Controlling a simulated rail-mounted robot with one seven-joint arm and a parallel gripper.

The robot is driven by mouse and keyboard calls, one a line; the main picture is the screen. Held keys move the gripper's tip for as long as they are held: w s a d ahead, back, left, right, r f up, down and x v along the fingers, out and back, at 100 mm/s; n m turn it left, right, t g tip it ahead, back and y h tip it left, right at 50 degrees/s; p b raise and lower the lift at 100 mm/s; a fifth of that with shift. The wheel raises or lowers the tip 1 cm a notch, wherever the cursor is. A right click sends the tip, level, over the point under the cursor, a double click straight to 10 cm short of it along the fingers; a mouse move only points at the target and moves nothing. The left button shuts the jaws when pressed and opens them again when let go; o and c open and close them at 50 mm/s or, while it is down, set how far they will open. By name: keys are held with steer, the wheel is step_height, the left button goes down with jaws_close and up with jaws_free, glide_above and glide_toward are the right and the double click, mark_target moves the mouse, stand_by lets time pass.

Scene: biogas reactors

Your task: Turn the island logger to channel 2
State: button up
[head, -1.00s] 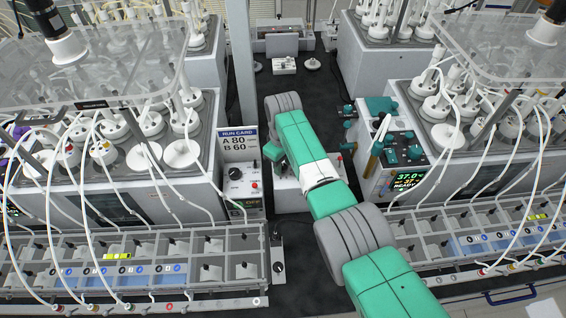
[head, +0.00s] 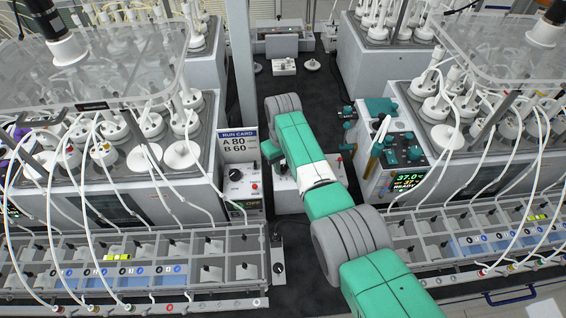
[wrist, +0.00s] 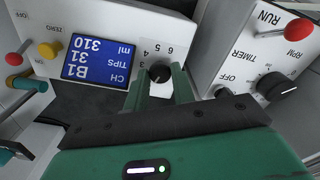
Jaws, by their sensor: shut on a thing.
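The island logger (wrist: 60,28) is a pale panel seen upside down in the wrist view. Digits 3 to 6 show around the knob; the rest of the dial and the pointer are hidden or too small to read. In the head view the white logger box (head: 288,188) is largely covered by my arm.
In the wrist view a red lever and yellow ZERO button (wrist: 49,50) are left of the display. Reactor units with tubing flank the dark aisle (head: 300,105).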

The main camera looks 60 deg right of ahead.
mark_target(283, 167)
steer(key=shift+m, duration=1.9)
steer(key=o, duration=0.7)
steer(key=shift+r, duration=0.1)
step_height(283, 167, up, 8)
steer(key=shift+f+p, duration=0.15)
steer(key=shift+p, duration=0.45)
